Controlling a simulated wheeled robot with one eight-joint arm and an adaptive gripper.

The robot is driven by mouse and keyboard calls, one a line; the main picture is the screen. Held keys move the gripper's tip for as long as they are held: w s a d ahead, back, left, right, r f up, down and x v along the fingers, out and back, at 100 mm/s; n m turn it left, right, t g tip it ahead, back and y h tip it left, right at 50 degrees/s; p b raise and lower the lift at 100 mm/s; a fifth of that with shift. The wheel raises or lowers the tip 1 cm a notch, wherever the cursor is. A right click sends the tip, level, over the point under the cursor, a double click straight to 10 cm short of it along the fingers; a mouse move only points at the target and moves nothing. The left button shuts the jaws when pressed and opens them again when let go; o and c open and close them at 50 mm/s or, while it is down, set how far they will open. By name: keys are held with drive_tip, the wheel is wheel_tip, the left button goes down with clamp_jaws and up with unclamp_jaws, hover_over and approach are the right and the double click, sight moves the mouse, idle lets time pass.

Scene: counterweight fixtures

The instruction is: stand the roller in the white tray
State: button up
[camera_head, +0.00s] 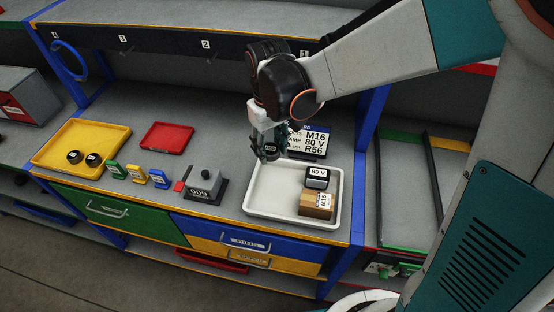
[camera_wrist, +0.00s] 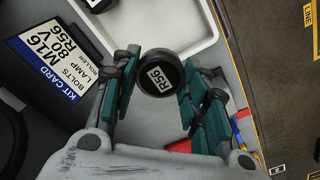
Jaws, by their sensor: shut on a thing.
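My gripper (camera_head: 268,148) is shut on a black round roller with a white label reading R56. The roller (camera_wrist: 158,78) shows end-on between the fingers in the wrist view. In the head view the fingers largely hide it. The gripper is above the back left part of the white tray (camera_head: 268,200). The white tray also shows in the wrist view (camera_wrist: 197,25). A dark lamp box (camera_head: 316,177) labelled 80 V and a brown bolt box (camera_head: 316,205) labelled M16 stand in the tray's right side. The tray's left and front floor is bare.
A kit card (camera_head: 308,140) reading M16, 80 V, R56 stands behind the tray. A yellow tray (camera_head: 62,142) with two black rollers, an empty red tray (camera_head: 167,136) and small coloured blocks (camera_head: 138,173) are further left.

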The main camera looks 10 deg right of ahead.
sight(272, 190)
wheel_tip(272, 190, down, 17)
drive_tip(key=b, duration=1)
drive_tip(key=shift+f+b, duration=0.15)
drive_tip(key=shift+b, duration=0.25)
drive_tip(key=shift+f, duration=0.1)
drive_tip(key=o, duration=1.3)
drive_tip(key=shift+o, duration=0.2)
wheel_tip(272, 190, up, 12)
drive_tip(key=p, duration=0.8)
